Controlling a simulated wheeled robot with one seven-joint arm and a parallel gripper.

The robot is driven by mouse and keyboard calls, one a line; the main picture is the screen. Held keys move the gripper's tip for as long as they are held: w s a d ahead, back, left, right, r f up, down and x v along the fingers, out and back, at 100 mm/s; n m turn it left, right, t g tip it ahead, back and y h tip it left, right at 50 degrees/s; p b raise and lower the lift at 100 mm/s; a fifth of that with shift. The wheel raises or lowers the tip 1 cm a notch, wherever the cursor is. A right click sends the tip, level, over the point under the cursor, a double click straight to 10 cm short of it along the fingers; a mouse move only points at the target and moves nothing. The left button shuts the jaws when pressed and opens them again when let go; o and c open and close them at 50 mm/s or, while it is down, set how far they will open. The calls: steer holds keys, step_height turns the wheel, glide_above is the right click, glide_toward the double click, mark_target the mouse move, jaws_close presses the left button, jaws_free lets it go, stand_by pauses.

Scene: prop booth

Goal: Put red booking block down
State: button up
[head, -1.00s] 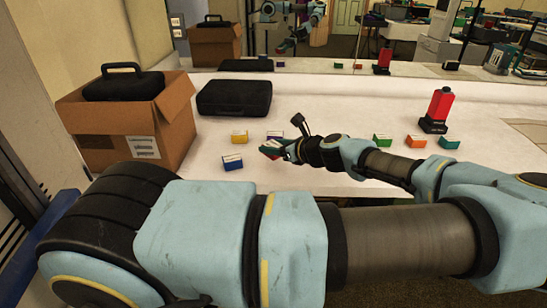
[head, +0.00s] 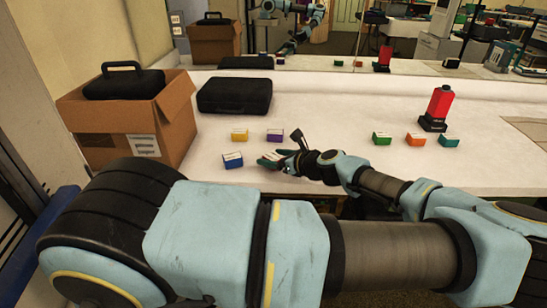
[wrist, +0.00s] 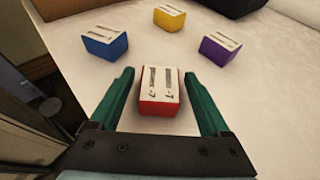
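The red booking block (wrist: 158,92) stands on the white table between the two green fingers of my gripper (wrist: 160,102) in the wrist view. A gap shows on each side of it, so the fingers are apart and not touching it. Its top is white with dark slots. In the head view my gripper (head: 271,160) is low over the table near its front edge, and the red block is mostly hidden there.
A blue block (head: 232,160), a yellow block (head: 239,135) and a purple block (head: 274,135) stand close by. Green (head: 382,138), orange (head: 415,139) and teal (head: 449,140) blocks stand right, near a red-and-black device (head: 437,108). A black case (head: 235,95) and cardboard box (head: 140,120) are left.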

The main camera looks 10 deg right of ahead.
steer(key=shift+o, duration=0.2)
steer(key=shift+r, duration=0.2)
steer(key=shift+s+d, duration=0.3)
steer(key=b+v, duration=0.2)
steer(key=v, duration=0.9)
steer(key=shift+r+b, duration=0.15)
steer(key=shift+b, duration=0.2)
